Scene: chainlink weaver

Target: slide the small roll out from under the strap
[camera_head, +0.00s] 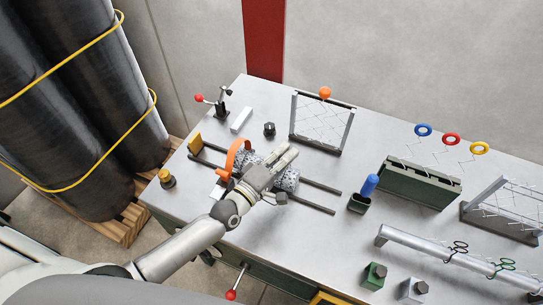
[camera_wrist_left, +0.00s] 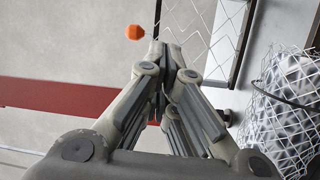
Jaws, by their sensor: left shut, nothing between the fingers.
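The small roll (camera_head: 289,180) is a grey chain-link mesh roll lying across two dark rails on the bench. My left arm crosses in front of its middle, so part of it is hidden. An orange strap (camera_head: 232,156) arches over the roll's left part. My left gripper (camera_head: 288,152) is shut and empty, above and across the roll in the head view. In the left wrist view the closed fingers (camera_wrist_left: 170,62) point up the picture, and the mesh roll (camera_wrist_left: 285,125) lies to their right, with a thin dark band around it. My right gripper is not in view.
A mesh frame (camera_head: 320,125) with an orange knob stands behind the roll. To the right are a blue-handled tool (camera_head: 366,187) in a green holder and a green slotted block (camera_head: 420,183). A yellow block (camera_head: 195,143) sits at the rails' left end.

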